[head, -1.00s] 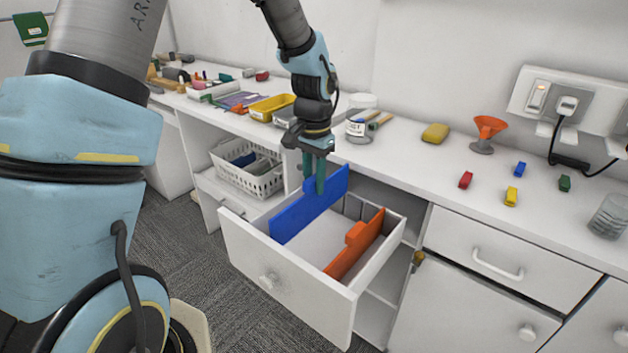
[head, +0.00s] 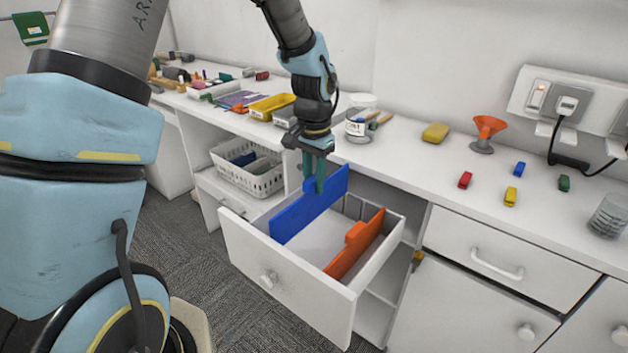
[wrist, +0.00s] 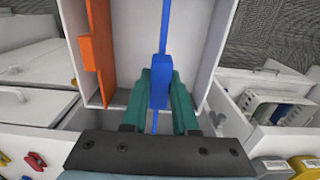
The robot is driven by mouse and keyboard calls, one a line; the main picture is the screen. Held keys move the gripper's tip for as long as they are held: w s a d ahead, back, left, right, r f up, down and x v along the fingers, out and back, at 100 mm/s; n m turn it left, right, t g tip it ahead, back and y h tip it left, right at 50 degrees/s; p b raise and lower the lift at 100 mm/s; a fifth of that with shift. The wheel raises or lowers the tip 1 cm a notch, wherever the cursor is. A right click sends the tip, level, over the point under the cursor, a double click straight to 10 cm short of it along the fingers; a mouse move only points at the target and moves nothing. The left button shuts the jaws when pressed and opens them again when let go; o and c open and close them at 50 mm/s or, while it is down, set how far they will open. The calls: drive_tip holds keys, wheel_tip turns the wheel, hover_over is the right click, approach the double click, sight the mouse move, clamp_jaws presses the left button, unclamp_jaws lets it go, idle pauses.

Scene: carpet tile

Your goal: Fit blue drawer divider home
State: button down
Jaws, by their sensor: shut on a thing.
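The blue drawer divider (head: 300,216) stands upright along the left part of the open drawer (head: 290,287), in the head view. In the wrist view the divider (wrist: 159,85) runs lengthwise, with its raised tab between my fingers. My gripper (head: 315,190) points down from above and is shut on that tab; the green fingers also show in the wrist view (wrist: 160,98). An orange divider (head: 355,245) stands in the right part of the drawer, roughly parallel to the blue one. The blue divider's lower edge and any slots under it are hidden.
A white basket (head: 250,170) stands in an opening left of the drawer. On the counter are a yellow sponge-like block (head: 435,132), an orange funnel (head: 486,131), a labelled jar (head: 358,127) and several small coloured blocks. The drawer's middle floor is clear.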

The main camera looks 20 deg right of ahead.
sight(314, 219)
drive_tip(key=shift+f+b, duration=2.75)
drive_tip(key=shift+f, duration=1.6)
drive_tip(key=c, duration=0.6)
unclamp_jaws()
drive_tip(key=shift+r, duration=0.1)
wheel_tip(314, 219, up, 11)
drive_tip(key=shift+f+b, duration=0.15)
drive_tip(key=shift+b, duration=0.65)
drive_tip(key=s+a+f+n, duration=0.1)
drive_tip(key=a+n, duration=0.4)
drive_tip(key=a, duration=1)
drive_tip(key=s+a+f+n+t, duration=0.1)
drive_tip(key=s+a+n, duration=0.2)
drive_tip(key=a, duration=1.2)
drive_tip(key=n, duration=0.3)
drive_tip(key=shift+f+t, duration=0.15)
drive_tip(key=shift+t, duration=0.15)
